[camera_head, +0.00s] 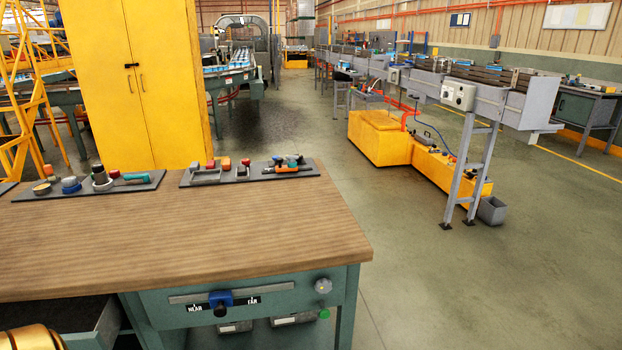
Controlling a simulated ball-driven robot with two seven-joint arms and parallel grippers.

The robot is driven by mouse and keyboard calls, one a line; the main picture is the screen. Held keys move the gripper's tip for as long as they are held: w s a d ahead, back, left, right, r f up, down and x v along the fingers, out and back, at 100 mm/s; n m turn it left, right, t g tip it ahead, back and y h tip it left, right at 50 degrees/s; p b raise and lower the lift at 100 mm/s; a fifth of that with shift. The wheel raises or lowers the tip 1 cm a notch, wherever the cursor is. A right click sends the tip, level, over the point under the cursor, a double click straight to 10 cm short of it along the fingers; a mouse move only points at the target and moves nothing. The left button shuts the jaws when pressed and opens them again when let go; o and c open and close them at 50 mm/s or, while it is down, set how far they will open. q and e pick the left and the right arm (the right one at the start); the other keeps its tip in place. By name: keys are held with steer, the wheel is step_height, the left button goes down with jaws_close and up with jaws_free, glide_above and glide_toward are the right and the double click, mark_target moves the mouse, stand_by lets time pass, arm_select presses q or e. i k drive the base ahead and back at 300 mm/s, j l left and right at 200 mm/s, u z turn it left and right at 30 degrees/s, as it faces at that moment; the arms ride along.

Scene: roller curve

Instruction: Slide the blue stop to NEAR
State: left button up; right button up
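The blue stop (221,298) sits on a grey metal rail (270,289) on the green front panel of the workbench. It has a dark round knob on its lower front. A black NEAR label (195,306) is to its left and a black FAR label (252,301) to its right. The stop stands between the two labels, a little left of the rail's middle. A gold rounded part at the bottom left corner looks like a piece of my own arm. Neither of my grippers can be made out, and nothing touches the stop.
The wooden bench top (160,240) is clear in front, with tool trays (250,175) at its back. A drawer (65,320) stands open at lower left. A round grey knob (323,285) and a green button (324,313) are right of the rail. Floor right of the bench is free.

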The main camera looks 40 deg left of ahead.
mark_target(219, 301)
steer(key=u, duration=0.9)
steer(key=l+u, duration=0.1)
steer(key=u, duration=0.35)
steer(key=k+u, duration=0.1)
steer(key=u, duration=1.2)
